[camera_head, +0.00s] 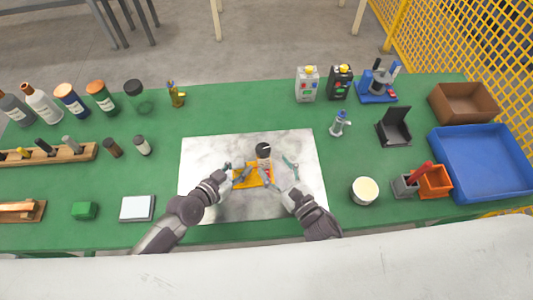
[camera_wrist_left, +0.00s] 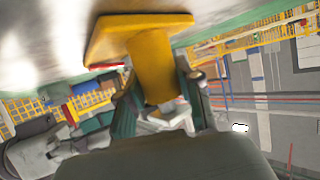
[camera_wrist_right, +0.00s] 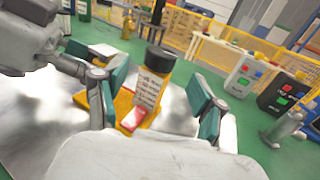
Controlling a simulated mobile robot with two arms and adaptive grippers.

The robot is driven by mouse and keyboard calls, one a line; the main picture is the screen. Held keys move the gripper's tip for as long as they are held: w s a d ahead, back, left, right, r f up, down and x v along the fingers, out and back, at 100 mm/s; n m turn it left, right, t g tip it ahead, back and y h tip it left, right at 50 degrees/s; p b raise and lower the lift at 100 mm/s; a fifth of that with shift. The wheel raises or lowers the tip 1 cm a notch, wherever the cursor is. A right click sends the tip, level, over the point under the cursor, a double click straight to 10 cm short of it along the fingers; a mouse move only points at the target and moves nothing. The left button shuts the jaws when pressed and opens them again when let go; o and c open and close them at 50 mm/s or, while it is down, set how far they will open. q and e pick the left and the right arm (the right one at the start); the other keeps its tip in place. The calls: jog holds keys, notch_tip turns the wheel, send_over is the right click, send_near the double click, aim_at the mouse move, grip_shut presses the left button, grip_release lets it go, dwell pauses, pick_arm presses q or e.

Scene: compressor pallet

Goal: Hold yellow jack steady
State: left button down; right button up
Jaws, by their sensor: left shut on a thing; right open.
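The yellow jack (camera_head: 255,180) stands on a grey-white marbled mat near the middle of the bench. In the left wrist view the yellow jack (camera_wrist_left: 152,60) shows a flat plate and a thick stem. My left gripper (camera_head: 237,175) is shut on the stem, with a green-padded finger on each side. A dark-topped cylinder (camera_head: 263,151) with a printed label (camera_wrist_right: 150,90) is at the jack's far side; I cannot tell whether they touch. A red part (camera_wrist_right: 133,118) lies by the jack. My right gripper (camera_head: 279,170) is open, its fingers spread near the jack's right side.
The marbled mat (camera_head: 212,150) is mostly clear around the jack. A white round tub (camera_head: 364,191), orange bin (camera_head: 435,182) and blue tray (camera_head: 485,160) stand to the right.

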jog(key=v, duration=0.6)
